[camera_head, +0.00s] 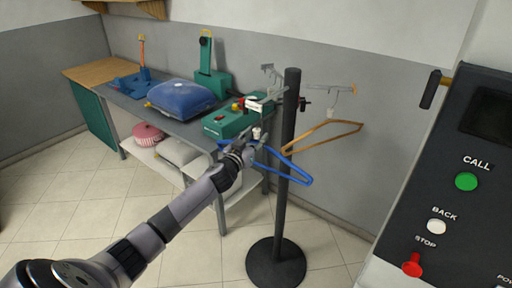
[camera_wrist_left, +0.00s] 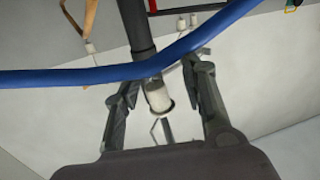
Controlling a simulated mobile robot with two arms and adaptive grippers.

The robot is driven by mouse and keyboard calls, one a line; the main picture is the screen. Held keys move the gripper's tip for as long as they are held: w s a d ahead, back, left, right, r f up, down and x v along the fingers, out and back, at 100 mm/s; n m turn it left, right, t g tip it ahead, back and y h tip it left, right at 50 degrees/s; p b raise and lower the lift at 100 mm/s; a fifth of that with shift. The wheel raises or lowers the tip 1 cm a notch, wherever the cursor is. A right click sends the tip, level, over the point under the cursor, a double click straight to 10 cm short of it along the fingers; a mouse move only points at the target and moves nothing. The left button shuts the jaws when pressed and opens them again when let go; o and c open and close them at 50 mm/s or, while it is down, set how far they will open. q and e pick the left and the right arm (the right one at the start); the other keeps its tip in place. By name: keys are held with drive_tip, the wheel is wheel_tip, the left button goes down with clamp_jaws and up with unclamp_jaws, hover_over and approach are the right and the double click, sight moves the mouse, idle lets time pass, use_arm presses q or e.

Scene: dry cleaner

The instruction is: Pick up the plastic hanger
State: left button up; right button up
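The blue plastic hanger (camera_head: 296,177) hangs at the black stand (camera_head: 289,130), partly behind the pole. My left gripper (camera_head: 248,153) is at the hanger's left part in the head view. In the left wrist view the blue hanger bar (camera_wrist_left: 60,79) runs across the picture at the fingertips of my left gripper (camera_wrist_left: 165,82). The two fingers are spread apart, with no grip on the bar visible. Whether they touch it I cannot tell. My right gripper is not in view.
A wooden hanger (camera_head: 325,136) hangs right of the pole. Behind is a grey table (camera_head: 172,117) with a blue cushioned piece (camera_head: 183,97) and green machines (camera_head: 228,121). A control panel (camera_head: 450,190) stands at the right. Tiled floor (camera_head: 80,200) is clear at left.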

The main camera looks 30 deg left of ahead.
sight(255, 129)
use_arm(q)
drive_tip(key=c, duration=0.8)
clamp_jaws()
drive_tip(key=shift+f, duration=0.1)
drive_tip(key=shift+r, duration=0.5)
wheel_tip(255, 129, up, 2)
drive_tip(key=shift+a+r, duration=0.1)
drive_tip(key=d+b, duration=0.1)
drive_tip(key=d, duration=0.5)
drive_tip(key=s+d+b, duration=0.1)
drive_tip(key=d+b, duration=0.1)
drive_tip(key=d, duration=0.4)
drive_tip(key=d+b, duration=0.2)
drive_tip(key=d, duration=0.4)
drive_tip(key=shift+s+d+r, duration=0.1)
drive_tip(key=shift+s+r, duration=0.05)
drive_tip(key=shift+r, duration=0.15)
